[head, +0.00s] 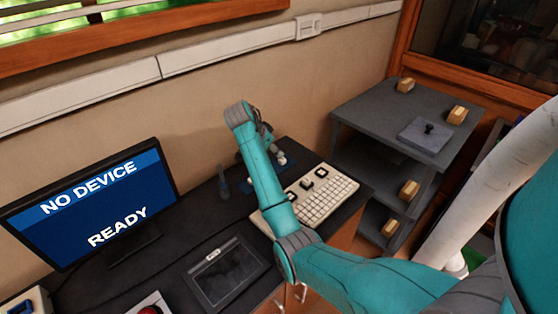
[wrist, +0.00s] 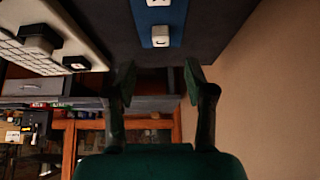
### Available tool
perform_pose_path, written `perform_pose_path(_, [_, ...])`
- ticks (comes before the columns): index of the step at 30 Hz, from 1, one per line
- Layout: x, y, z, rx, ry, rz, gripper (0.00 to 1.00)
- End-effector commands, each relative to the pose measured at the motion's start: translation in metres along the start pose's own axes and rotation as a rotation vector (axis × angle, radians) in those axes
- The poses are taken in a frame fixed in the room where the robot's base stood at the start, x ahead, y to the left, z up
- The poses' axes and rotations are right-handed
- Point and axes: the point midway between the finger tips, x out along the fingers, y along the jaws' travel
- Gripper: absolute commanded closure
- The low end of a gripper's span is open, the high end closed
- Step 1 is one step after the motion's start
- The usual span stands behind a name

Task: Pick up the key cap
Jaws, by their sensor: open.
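On a blue strip (wrist: 160,14), a white key cap (wrist: 161,37) with a small dark mark lies near the strip's end in the wrist view. A second white piece shows at the top edge. In the head view, small white pieces (head: 281,158) sit just right of my wrist. Dark key caps (head: 307,184) stand raised on the cream keyboard (head: 325,204); two also show in the wrist view, left of my fingers. My gripper (wrist: 158,82) is open and empty, its fingers apart below the white cap in the picture. In the head view my arm partly hides it.
A monitor (head: 90,208) reading "NO DEVICE READY" and a dark tablet (head: 226,274) stand left on the dark desk. A red button (head: 150,310) is at the bottom edge. A grey shelf (head: 365,113) with several wooden blocks stands right. The wall is close behind the desk.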

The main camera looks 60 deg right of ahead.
Motion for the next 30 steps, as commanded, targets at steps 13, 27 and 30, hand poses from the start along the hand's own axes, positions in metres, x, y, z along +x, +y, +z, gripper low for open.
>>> perform_pose_path(13, [0.043,0.000,0.001,-0.001,-0.001,0.001,0.46])
perform_pose_path(27, [0.080,-0.002,0.000,0.000,0.000,-0.001,0.46])
perform_pose_path(30, [0.080,-0.002,0.000,0.000,0.000,-0.001,0.46])
